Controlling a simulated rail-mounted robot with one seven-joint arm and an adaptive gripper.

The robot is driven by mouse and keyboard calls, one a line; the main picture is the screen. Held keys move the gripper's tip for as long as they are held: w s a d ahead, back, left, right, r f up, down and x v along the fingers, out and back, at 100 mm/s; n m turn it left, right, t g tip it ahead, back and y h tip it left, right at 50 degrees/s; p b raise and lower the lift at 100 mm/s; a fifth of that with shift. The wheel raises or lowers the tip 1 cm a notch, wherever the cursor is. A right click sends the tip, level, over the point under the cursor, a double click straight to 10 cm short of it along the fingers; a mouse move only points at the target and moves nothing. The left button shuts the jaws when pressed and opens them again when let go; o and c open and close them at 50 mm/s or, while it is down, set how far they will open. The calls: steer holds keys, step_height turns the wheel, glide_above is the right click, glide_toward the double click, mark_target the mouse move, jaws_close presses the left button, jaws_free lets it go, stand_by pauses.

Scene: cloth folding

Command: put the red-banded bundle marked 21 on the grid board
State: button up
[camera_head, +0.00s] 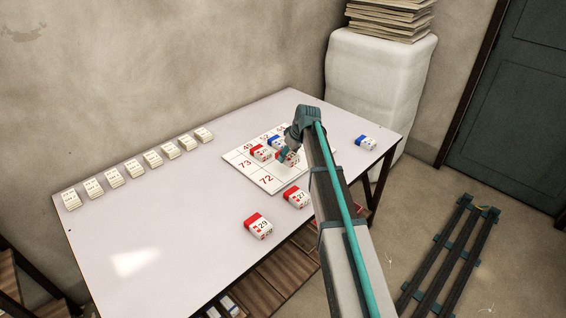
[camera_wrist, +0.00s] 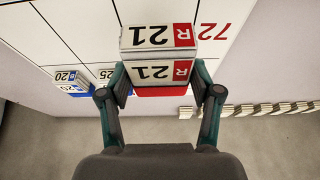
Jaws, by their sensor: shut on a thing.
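The red-banded bundle marked 21 (camera_wrist: 155,72) is held between the two fingers of my gripper (camera_wrist: 160,80), label facing the wrist camera. In the head view my gripper (camera_head: 287,153) is over the right part of the white grid board (camera_head: 253,172), with the held bundle (camera_head: 293,160) partly hidden by the arm. The grid board (camera_wrist: 60,25) lies under the bundle in the wrist view, with a red 72 beside it. I cannot tell whether the bundle touches the board.
A red-banded bundle (camera_head: 260,153) and a blue-banded one (camera_head: 274,143) sit on the board close to my gripper. Red-banded bundles 27 (camera_head: 296,197) and 29 (camera_head: 258,226) lie in front on the table. Another blue-banded bundle (camera_head: 366,143) is at right. Several white stacks (camera_head: 137,169) line the left back.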

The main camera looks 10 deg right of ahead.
mark_target(292, 156)
steer(key=w+f, duration=0.1)
steer(key=w+a+f, duration=0.1)
steer(key=f, duration=0.1)
steer(key=shift+w+a+f, duration=0.15)
steer(key=shift+w, duration=0.1)
steer(key=shift+w+a+f+p, duration=0.15)
steer(key=shift+f+p, duration=0.6)
steer(key=shift+f, duration=1.05)
steer(key=shift+f, duration=0.15)
steer(key=o, duration=1.2)
steer(key=shift+c, duration=0.2)
steer(key=b+v, duration=0.1)
steer(key=v, duration=1.1)
